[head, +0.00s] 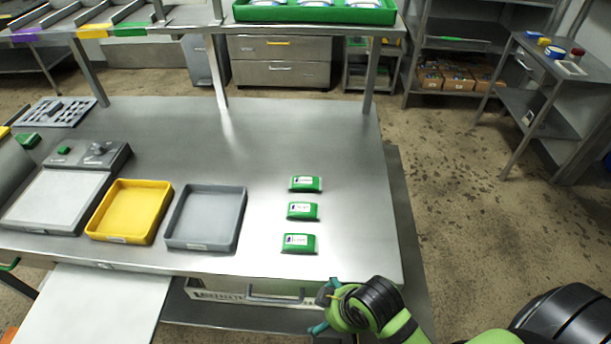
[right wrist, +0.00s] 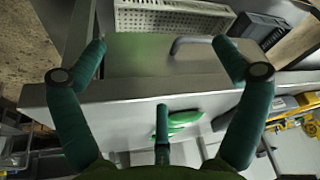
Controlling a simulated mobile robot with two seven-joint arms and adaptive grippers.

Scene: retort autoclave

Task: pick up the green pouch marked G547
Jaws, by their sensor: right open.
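Three green pouches with white labels lie in a column on the right part of the steel table: a far one (head: 305,184), a middle one (head: 302,211) and a near one (head: 299,244). The label print is too small to read, so I cannot tell which is G547. My right gripper (head: 321,309) is at the table's front edge, below and right of the near pouch and apart from it. In the right wrist view my right gripper (right wrist: 160,45) has its teal fingers spread and empty. My left gripper is not in view.
A yellow tray (head: 130,211) and a grey tray (head: 240,218) stand left of the pouches, beside a scale (head: 56,200). Shelf posts rise at the table's back. A drawer handle (right wrist: 190,43) and an unclear green shape (right wrist: 180,123) show in the right wrist view.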

